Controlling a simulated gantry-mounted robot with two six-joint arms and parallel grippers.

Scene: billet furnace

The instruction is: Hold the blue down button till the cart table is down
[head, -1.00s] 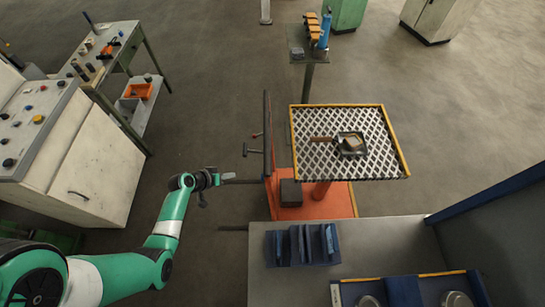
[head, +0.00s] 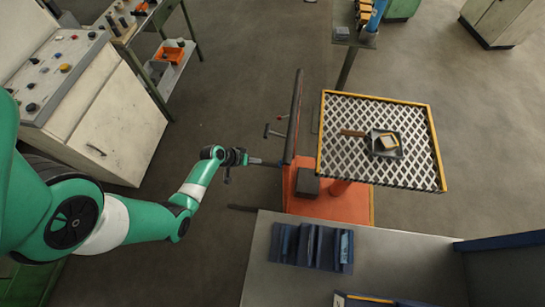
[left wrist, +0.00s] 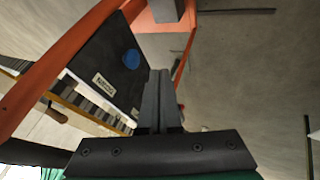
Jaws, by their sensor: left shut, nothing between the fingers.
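The cart has a mesh-topped table (head: 348,112) with a yellow rim, raised above an orange base (head: 340,210). A dark upright frame (head: 296,110) stands at its left side. The blue button (left wrist: 131,59) shows in the left wrist view on a black panel (left wrist: 100,55) with a small label, bordered by orange frame. My left gripper (head: 264,162) is left of the cart's upright. Its shut, empty fingers (left wrist: 160,85) point past the panel, with the tips to the right of and below the button in the wrist view. I see no contact with the button. My right gripper is not in view.
A tray with a block (head: 385,143) and a brown-handled tool lie on the mesh table. A grey bench (head: 270,255) with blue holders (head: 312,247) is in front. A control console (head: 60,75) stands left. Open floor lies between console and cart.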

